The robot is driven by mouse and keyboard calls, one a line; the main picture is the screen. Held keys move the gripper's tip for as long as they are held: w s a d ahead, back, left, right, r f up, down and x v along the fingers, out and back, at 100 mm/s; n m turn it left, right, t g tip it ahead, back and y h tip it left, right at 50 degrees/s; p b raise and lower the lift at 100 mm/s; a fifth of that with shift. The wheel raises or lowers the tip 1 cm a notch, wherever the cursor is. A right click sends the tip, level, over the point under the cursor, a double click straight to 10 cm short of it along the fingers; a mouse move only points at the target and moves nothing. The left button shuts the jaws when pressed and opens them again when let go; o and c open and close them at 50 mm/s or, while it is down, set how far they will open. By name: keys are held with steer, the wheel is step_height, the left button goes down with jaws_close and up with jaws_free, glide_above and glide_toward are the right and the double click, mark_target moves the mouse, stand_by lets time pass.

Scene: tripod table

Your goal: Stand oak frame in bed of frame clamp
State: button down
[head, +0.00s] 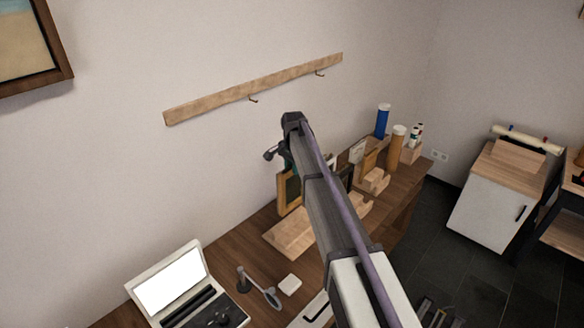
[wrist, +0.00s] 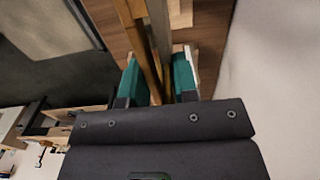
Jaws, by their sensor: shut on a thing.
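The oak frame (head: 281,193) shows in the head view as a light wooden edge around a dark green panel, upright, partly hidden by my arm. In the wrist view its wooden edge (wrist: 140,45) runs between the teal pads of my gripper (wrist: 160,72). My gripper is shut on it. In the head view the gripper is mostly hidden behind my arm. A light wooden block-like base (head: 288,238) lies below the frame on the table; it may be the frame clamp's bed. I cannot tell whether the frame touches it.
Wooden holders (head: 374,181), a blue cylinder (head: 382,121) and a tan cylinder (head: 395,148) stand at the far end. A hook rail (head: 225,98) is on the wall behind.

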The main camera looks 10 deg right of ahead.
mark_target(293, 180)
step_height(293, 180, down, 10)
steer(key=b, duration=0.9)
steer(key=shift+r, duration=0.15)
steer(key=shift+f+b, duration=2.8)
steer(key=shift+b, duration=0.15)
steer(key=c, duration=0.8)
jaws_free()
step_height(293, 180, up, 9)
steer(key=p, duration=0.9)
steer(key=shift+r, duration=0.2)
steer(key=shift+f, duration=0.15)
